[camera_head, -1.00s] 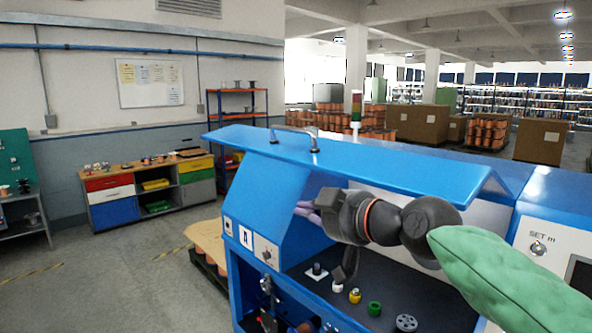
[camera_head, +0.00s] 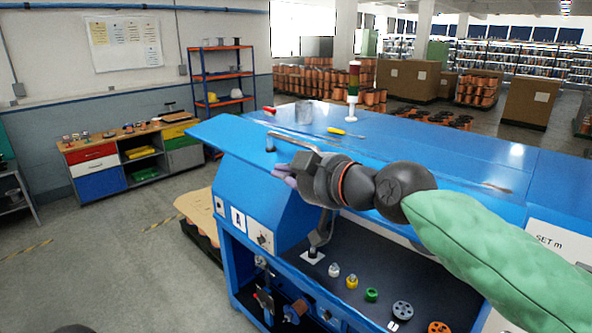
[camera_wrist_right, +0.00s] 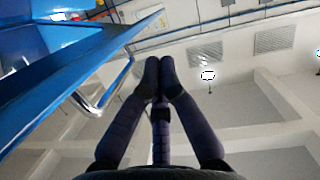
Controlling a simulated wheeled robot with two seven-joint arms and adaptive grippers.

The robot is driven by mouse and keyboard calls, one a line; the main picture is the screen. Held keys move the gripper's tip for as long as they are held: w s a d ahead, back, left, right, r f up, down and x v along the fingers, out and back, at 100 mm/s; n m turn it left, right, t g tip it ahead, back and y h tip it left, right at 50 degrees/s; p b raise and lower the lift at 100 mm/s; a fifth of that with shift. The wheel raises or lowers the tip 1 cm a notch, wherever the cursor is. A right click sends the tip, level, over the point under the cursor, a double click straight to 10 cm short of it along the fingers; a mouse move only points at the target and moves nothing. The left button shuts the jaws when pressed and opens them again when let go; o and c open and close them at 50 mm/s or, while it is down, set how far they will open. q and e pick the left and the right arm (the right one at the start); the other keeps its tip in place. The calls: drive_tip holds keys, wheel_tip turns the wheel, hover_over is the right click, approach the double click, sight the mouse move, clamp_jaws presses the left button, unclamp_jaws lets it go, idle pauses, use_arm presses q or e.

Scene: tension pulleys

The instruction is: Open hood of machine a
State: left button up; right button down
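Machine A is the blue machine with an "A" label (camera_head: 238,219) on its side panel. Its blue hood (camera_head: 225,133) is raised, and the bay below is open to view. The hood's metal handle (camera_head: 295,142) is near my right gripper (camera_head: 283,176). In the right wrist view the hood (camera_wrist_right: 75,80) fills the left side and the handle (camera_wrist_right: 103,100) stands left of the fingers. My right gripper's fingertips (camera_wrist_right: 160,75) meet with nothing visible between them. Whether they touch the handle or hood is unclear. My left gripper is not in view.
The bay holds several small parts, including a yellow one (camera_head: 352,282), a green one (camera_head: 371,295) and a grey pulley (camera_head: 402,310). A yellow-handled screwdriver (camera_head: 345,132) lies on the machine top, near a signal light (camera_head: 353,82).

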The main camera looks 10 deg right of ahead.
sight(268, 170)
drive_tip(key=p+x, duration=0.1)
drive_tip(key=x, duration=0.4)
drive_tip(key=shift+w, duration=0.2)
use_arm(q)
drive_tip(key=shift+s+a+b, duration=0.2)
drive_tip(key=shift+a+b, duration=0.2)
drive_tip(key=shift+b, duration=0.25)
use_arm(e)
drive_tip(key=shift+a+f, duration=0.15)
drive_tip(key=shift+f, duration=0.8)
drive_tip(key=shift+a+f, duration=0.15)
drive_tip(key=shift+f, duration=0.8)
